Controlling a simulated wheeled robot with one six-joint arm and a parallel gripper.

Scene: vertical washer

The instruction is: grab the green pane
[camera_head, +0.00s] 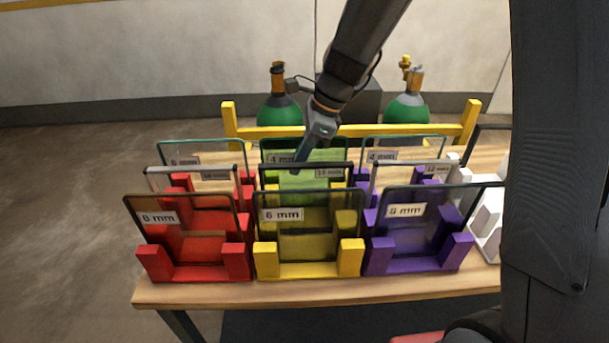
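The green pane (325,155) stands upright in the middle of the back row on the wooden table. It is green-tinted with a dark edge, and a 4 mm label shows at its upper left. Panes in front hide its lower part. My gripper (300,166) reaches down from above and overlaps the green pane in the picture, just right of its label. Only a narrow dark end of the gripper shows. I cannot tell whether it touches the pane or has it between its fingers.
Panes in red (191,273), yellow (308,270) and purple (416,265) holders stand close in rows on the wooden table (230,291). A yellow rail (370,131) runs behind them. Two green gas cylinders (278,108) (404,108) stand beyond. White holders (488,222) are at right.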

